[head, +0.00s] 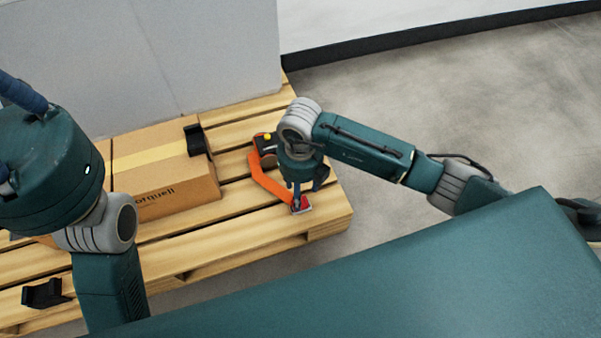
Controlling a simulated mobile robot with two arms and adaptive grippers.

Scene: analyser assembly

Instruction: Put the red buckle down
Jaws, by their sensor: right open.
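The red buckle (302,208) lies on the wooden pallet (333,219) near its right corner. My right gripper (302,200) points down right above the buckle, with a finger close to it or touching it; I cannot tell which. The right gripper is open. An orange strap (264,183) runs on the pallet from near a small black and yellow part (266,140) down toward the buckle. My left arm comes in at the left, but its gripper is out of view.
A cardboard box (165,172) with a yellow tape band sits on the pallet, with a black corner piece (194,139) at its edge. Another black corner piece (45,294) lies at the front left. A large grey block (180,55) stands behind. Bare concrete floor (400,95) is at the right.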

